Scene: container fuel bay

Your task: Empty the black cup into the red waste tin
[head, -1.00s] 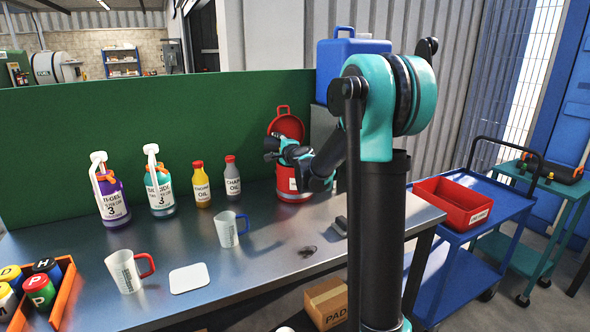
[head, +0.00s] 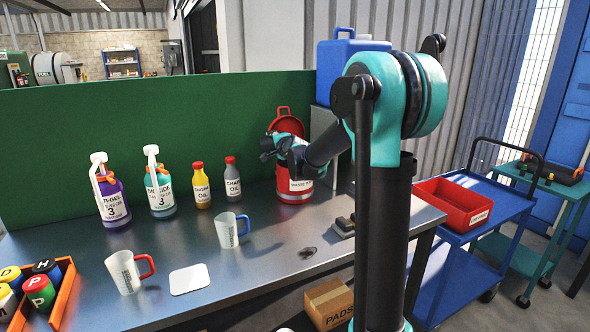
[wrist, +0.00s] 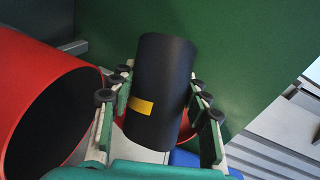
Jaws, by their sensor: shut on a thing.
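The red waste tin (head: 294,192) stands on the bench by the green panel, its round red lid (head: 288,124) raised behind it. In the wrist view a large red rim with a dark inside, apparently the tin (wrist: 52,85), is at the left. My gripper (wrist: 160,112) is shut on the black cup (wrist: 165,75), which has a yellow patch, with a finger on each side. In the head view my gripper (head: 277,147) is over the tin's mouth; the cup is hard to make out there. The cup's contents and its exact tilt cannot be seen.
Two mugs (head: 228,230) (head: 126,272), a white pad (head: 189,279) and several bottles (head: 202,186) stand left of the tin. A dark block (head: 345,227) lies to its right. A blue can (head: 345,65) is behind. The bench front near the tin is mostly clear.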

